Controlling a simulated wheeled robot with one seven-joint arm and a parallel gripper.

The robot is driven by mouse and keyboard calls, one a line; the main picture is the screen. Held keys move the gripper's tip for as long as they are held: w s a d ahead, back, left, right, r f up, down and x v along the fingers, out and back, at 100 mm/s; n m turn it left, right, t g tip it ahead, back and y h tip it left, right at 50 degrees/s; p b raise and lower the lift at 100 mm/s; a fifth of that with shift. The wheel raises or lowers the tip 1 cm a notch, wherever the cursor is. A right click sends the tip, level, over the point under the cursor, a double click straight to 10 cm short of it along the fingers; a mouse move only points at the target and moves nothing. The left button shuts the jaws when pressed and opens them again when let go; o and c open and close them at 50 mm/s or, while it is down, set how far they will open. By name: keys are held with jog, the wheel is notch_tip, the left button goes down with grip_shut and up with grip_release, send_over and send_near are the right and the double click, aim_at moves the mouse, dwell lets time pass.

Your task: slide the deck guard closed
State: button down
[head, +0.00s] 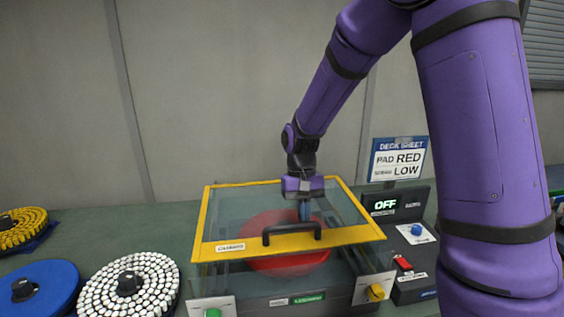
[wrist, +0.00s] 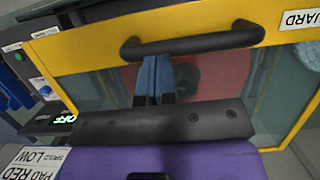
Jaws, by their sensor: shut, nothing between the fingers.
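The deck guard (head: 345,236) is a clear panel in a yellow frame, lying over the deck with the red pad (head: 290,262) showing through it. Its black bar handle (head: 292,230) is on the front edge strip; the handle also shows in the wrist view (wrist: 195,43). My gripper (head: 304,216) points down over the clear panel, just behind the handle. In the wrist view its blue fingers (wrist: 153,76) are together and empty, with their tips right beside the bar. I cannot tell whether they touch it.
A control box (head: 398,215) reading OFF stands right of the deck, with a sign (head: 398,158) reading PAD RED, LOW behind it. A green button (head: 213,313) and a yellow knob (head: 376,292) sit at the front.

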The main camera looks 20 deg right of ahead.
jog(key=shift+s+a+f, duration=0.1)
jog(key=shift+s+a, duration=0.1)
jog(key=shift+s, duration=0.7)
jog(key=shift+s+a, duration=0.15)
jog(key=shift+s, duration=0.7)
jog(key=shift+w, duration=0.1)
jog(key=shift+w+d, duration=0.1)
jog(key=shift+w, duration=0.2)
jog(key=w, duration=0.1)
jog(key=w+r, duration=0.2)
jog(key=w, duration=0.1)
jog(key=shift+d, duration=0.35)
jog(key=v, duration=0.7)
notch_tip(320, 180, up, 10)
jog(key=n+t, duration=0.1)
jog(key=t, duration=0.3)
send_over(306, 246)
jog(key=s+d, duration=0.3)
jog(key=s, duration=0.2)
jog(key=s+d+r+n+t, duration=0.1)
jog(key=s+t, duration=0.3)
jog(key=s, duration=0.8)
jog(key=shift+s+d+r+t+h, duration=0.15)
jog(key=shift+d+t+h, duration=0.05)
jog(key=shift+t+h, duration=0.1)
